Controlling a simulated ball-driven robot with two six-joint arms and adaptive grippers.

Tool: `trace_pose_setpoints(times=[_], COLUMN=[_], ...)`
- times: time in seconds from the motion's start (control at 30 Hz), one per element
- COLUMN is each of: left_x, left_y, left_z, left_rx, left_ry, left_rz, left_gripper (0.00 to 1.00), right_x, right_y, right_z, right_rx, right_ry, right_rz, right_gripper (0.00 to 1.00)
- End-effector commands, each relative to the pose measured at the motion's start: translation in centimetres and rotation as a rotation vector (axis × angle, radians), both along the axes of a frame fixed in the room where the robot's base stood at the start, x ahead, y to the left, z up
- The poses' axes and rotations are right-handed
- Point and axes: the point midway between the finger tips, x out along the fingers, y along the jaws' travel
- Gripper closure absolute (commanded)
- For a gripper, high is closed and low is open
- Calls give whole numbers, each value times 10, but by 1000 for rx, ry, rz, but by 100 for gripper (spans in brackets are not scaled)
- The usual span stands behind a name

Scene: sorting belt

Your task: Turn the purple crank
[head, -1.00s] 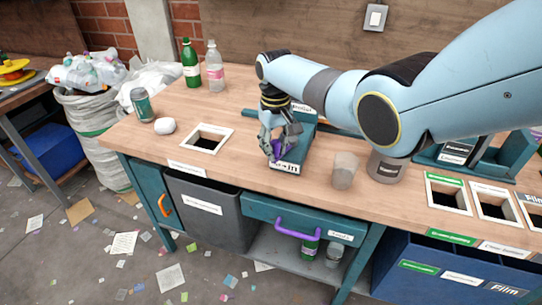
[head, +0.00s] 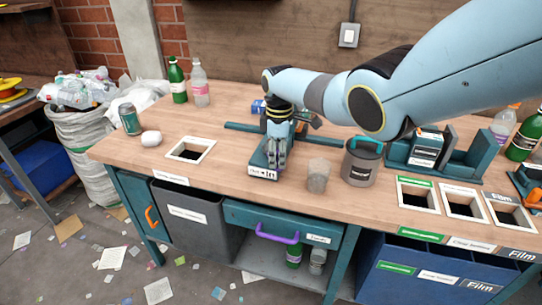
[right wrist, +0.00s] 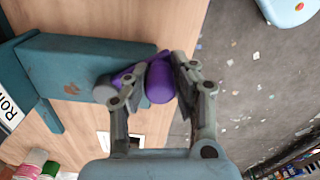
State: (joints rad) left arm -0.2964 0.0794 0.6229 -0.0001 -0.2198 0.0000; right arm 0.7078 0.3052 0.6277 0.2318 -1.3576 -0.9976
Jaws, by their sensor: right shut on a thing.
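The purple crank (right wrist: 159,80) shows in the right wrist view, its handle between the two fingers of my right gripper (right wrist: 157,88). The fingers are shut on the handle, one on each side. The crank sits at the end of a teal housing (right wrist: 75,68). In the head view my right gripper (head: 276,163) points down over the teal unit with a white label (head: 262,172) at its front. There the gripper hides the crank. My left gripper is not in view.
A clear cup (head: 318,176) and a grey canister (head: 360,162) with a teal handle stand right of the unit. A square hole (head: 190,150) opens to its left, with a white lump (head: 151,138) and a can (head: 130,119) beyond. Below is a drawer with a purple handle (head: 278,238).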

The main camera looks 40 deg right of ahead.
Motion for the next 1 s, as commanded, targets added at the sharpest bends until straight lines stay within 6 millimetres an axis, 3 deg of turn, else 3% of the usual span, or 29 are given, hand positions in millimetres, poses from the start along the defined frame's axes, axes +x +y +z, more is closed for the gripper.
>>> trace_pose_setpoints(times=[0.4, 0.97, 1.0], left_x=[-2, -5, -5], left_y=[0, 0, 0], left_z=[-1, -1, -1], left_rx=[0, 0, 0], left_ry=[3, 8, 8], left_rz=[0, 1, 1], left_gripper=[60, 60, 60], right_x=[-4, -4, -4], right_y=[-16, -18, -18], right_z=[-1, 0, 0], right_rx=[-1, -1, -1], right_ry=[0, 0, 0], right_rz=[196, 227, 227], right_gripper=[100, 100, 74])
